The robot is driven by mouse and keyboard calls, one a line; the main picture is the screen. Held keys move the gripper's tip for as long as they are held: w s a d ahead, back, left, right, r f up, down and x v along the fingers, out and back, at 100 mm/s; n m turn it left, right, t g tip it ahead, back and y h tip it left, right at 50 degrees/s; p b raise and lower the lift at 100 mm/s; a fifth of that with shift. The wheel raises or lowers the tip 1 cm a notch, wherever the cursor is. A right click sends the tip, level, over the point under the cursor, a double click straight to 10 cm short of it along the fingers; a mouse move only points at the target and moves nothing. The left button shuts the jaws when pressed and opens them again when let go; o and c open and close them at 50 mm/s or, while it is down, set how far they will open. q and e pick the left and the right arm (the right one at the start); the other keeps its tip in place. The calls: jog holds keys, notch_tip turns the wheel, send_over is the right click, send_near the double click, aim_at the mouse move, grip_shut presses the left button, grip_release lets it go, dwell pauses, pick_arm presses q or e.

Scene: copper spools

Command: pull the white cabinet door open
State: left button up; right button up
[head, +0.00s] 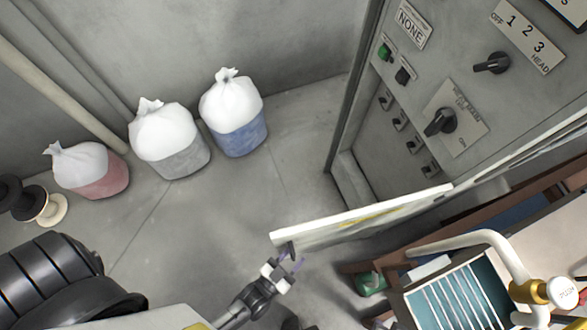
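The white cabinet door (352,218) stands out from the grey control cabinet (405,110), seen almost along its top edge. Its near end is at the lower middle of the head view, with a small dark handle-like part at the corner. My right gripper is not in view.
Three bins with white bags (168,138) stand along the back wall. Black ribbed drums (55,275) and spools (40,203) are at the left. A white pipe (500,245) and a blue slatted box (462,300) crowd the lower right. The middle floor is clear.

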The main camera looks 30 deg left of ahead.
pick_arm(q)
jog(key=s+a+b, duration=0.1)
jog(key=s+a, duration=0.1)
jog(key=s, duration=1.1)
jog(key=shift+s+b, duration=0.3)
jog(key=shift+c, duration=0.5)
